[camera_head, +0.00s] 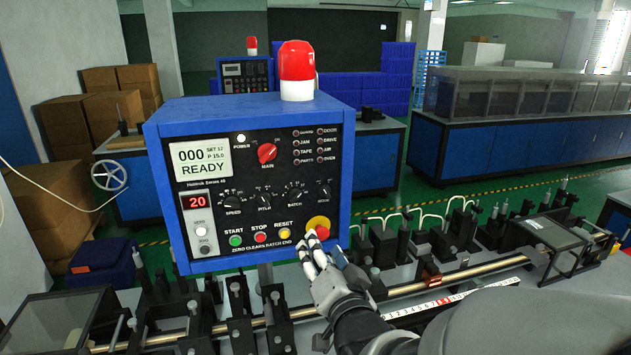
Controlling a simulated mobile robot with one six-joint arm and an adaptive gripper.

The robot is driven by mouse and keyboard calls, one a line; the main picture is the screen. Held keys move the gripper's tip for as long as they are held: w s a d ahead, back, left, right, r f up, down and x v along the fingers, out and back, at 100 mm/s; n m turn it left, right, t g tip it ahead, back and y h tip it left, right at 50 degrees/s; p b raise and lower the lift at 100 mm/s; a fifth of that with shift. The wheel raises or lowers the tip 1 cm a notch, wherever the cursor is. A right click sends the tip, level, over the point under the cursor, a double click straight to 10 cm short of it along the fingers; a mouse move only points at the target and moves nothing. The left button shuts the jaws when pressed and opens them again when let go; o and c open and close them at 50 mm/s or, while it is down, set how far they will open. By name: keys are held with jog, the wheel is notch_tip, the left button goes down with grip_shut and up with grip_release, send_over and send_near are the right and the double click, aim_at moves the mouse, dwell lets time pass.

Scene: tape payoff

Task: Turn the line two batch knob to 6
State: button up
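The near blue control box (250,118) has a black front panel with a row of small black knobs: SPEED, PITCH, BATCH and MODE. The BATCH knob (296,193) is third in this row; its pointer setting is too small to read. I cannot read a line number on the box. The BATCH knob is unobstructed, up and left of my gripper.
A red MAIN switch (267,153) and a READY display (191,161) are on the panel. A red-capped lamp (297,62) tops the box. A similar box (245,75) stands behind. Fixtures and a brass rod (455,275) crowd the bench below.

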jog(key=r+t, duration=0.1)
jog(key=r, duration=0.1)
jog(key=p, duration=0.8)
send_near(296, 199)
jog(key=shift+y, duration=0.3)
jog(key=x, duration=0.9)
jog(key=shift+d, duration=0.15)
jog(key=shift+c, duration=0.3)
grip_shut()
